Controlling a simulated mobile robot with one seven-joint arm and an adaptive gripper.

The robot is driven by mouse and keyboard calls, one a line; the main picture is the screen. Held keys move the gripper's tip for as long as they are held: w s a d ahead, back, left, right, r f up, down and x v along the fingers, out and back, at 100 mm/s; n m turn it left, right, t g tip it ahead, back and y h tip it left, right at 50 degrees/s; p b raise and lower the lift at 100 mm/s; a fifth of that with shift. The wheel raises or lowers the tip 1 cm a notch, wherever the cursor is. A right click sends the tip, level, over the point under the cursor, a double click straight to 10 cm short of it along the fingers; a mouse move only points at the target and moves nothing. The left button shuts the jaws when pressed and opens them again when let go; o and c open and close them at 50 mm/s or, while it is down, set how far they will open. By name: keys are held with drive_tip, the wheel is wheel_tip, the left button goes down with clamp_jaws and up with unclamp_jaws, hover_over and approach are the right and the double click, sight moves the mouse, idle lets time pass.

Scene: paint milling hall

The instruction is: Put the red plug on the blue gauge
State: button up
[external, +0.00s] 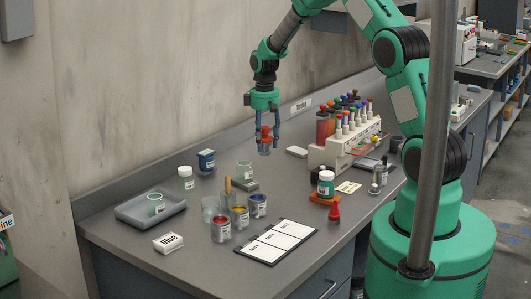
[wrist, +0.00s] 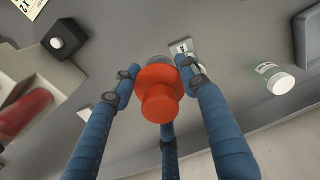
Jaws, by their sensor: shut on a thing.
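My gripper (external: 264,140) is raised above the back part of the grey bench. Its blue fingers are shut on the red plug (external: 265,133), an orange-red stepped knob. In the wrist view the plug (wrist: 160,92) sits between the fingers, its narrower end facing the camera. A dark blue item with a white label (external: 206,160), which looks like the blue gauge, stands on the bench to the left of my gripper and lower in the picture. The plug is well apart from it. I cannot make out the blue item in the wrist view.
A white-lidded jar (external: 186,178) and a grey tray (external: 150,207) stand left of the blue item. Paint cups (external: 221,229) stand in front. A rack of colour-topped bottles (external: 343,140) is to the right. A red item (external: 334,212) stands near the clipboard (external: 276,242).

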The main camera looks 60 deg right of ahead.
drive_tip(key=w+a+r+n+p, duration=0.1)
drive_tip(key=w+a+n+p, duration=0.3)
drive_tip(key=w+a+p, duration=0.2)
drive_tip(key=w+a, duration=0.1)
drive_tip(key=w, duration=0.1)
drive_tip(key=shift+w+a+r, duration=0.25)
drive_tip(key=shift+w+r, duration=0.05)
drive_tip(key=shift+w, duration=0.05)
drive_tip(key=shift+w, duration=0.15)
drive_tip(key=p, duration=0.2)
hover_over(206, 152)
drive_tip(key=shift+w+f, duration=0.1)
drive_tip(key=shift+f, duration=0.6)
drive_tip(key=shift+f, duration=0.1)
drive_tip(key=shift+f, duration=1.7)
drive_tip(key=shift+f, duration=0.1)
